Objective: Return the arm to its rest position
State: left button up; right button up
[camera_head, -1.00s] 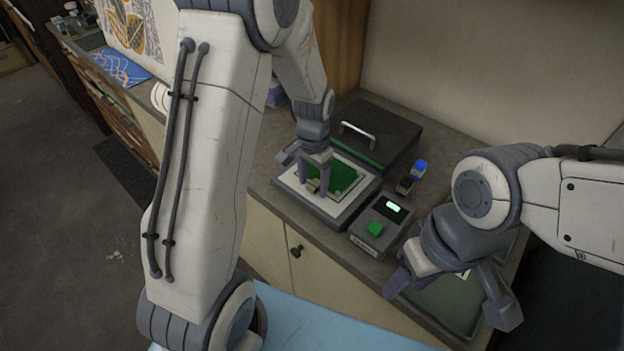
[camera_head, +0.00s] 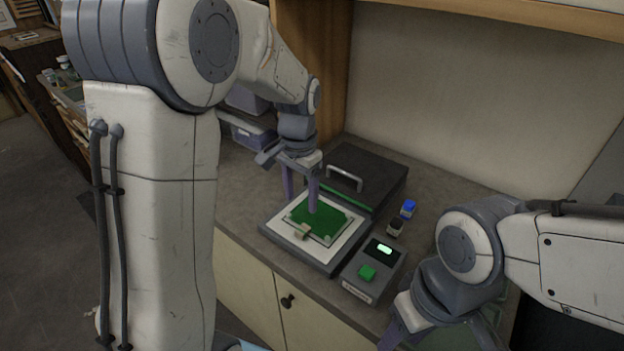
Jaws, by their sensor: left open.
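My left gripper (camera_head: 300,198) is open and empty. Its two fingers point down above the white-topped plate (camera_head: 280,224) of the press on the counter. A green panel (camera_head: 330,220) lies on that plate, with a small beige piece (camera_head: 302,231) at its near edge. One finger overlaps the panel in the picture; I cannot tell whether it touches. My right gripper (camera_head: 435,342) is at the bottom right, its fingers spread apart and partly cut off by the picture edge.
Behind the plate is a dark lid (camera_head: 375,170) with a metal handle. A control box (camera_head: 358,288) with a green button and lit display stands to its right. A blue-capped bottle (camera_head: 408,208) and a dark bottle (camera_head: 395,227) stand nearby. The counter (camera_head: 440,190) behind them is clear.

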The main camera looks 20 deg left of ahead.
pick_arm(q)
jog(key=s+d+m+b, duration=0.1)
jog(key=s+d+m, duration=0.1)
jog(key=s+d, duration=0.75)
jog(key=s+d+f+m+h+b, duration=0.1)
jog(key=s+d, duration=0.3)
jog(key=s, duration=1)
jog(key=shift+d, duration=0.15)
